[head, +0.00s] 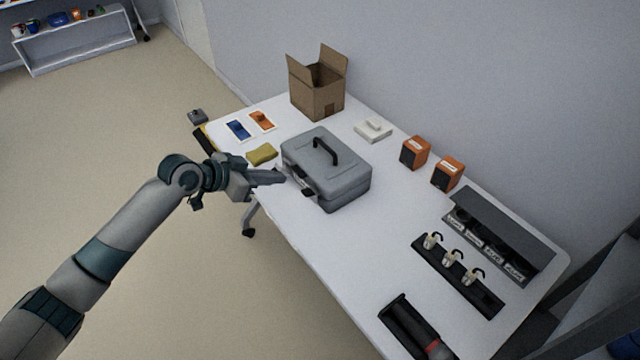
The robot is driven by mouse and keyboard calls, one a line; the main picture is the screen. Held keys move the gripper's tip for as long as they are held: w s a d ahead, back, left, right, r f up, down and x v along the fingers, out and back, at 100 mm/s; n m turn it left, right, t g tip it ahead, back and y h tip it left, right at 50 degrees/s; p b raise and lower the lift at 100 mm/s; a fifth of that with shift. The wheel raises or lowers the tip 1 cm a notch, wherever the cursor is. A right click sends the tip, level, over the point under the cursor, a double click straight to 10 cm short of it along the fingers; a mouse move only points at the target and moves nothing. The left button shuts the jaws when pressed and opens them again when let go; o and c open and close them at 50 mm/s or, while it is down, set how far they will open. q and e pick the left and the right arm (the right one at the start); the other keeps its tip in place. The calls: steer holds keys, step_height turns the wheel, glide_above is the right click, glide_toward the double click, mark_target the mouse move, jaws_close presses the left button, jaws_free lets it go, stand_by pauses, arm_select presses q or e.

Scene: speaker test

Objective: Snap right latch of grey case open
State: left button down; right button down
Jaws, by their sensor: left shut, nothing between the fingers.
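The grey case (345,186) lies closed on the white table (290,228), with a black handle (323,150) on its lid. A small dark and light latch (308,193) shows on its front side, towards the table's near edge. I cannot tell whether this latch is snapped open. The other latch is not clear, with my gripper near that part of the front. My left gripper (281,178) is shut and empty, its fingertips just in front of the case's front side. I cannot tell whether they touch it. My right gripper is not in view.
A yellow cloth or sponge (261,154) lies left of the case. Behind stand an open cardboard box (317,90), a white block (373,130) and two orange boxes (415,152). Black racks (425,262) fill the table's right. Bare table lies between case and racks.

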arm_select(q)
steer(key=shift+s+d+r, duration=0.15)
steer(key=shift+d+r, duration=0.15)
steer(key=shift+r, duration=0.15)
steer(key=shift+d+f, duration=0.1)
steer(key=shift+d, duration=0.05)
steer(key=p, duration=0.3)
glide_above(306, 193)
step_height(306, 193, down, 5)
steer(key=shift+f, duration=0.15)
steer(key=shift+s+a+f+p, duration=0.2)
steer(key=shift+f+p, duration=0.1)
steer(key=shift+f, duration=0.3)
steer(key=shift+s+a+f+p, duration=0.1)
steer(key=shift+a+f+p, duration=0.15)
steer(key=shift+f, duration=0.3)
steer(key=shift+s+a+f, duration=0.15)
steer(key=shift+f, duration=0.7)
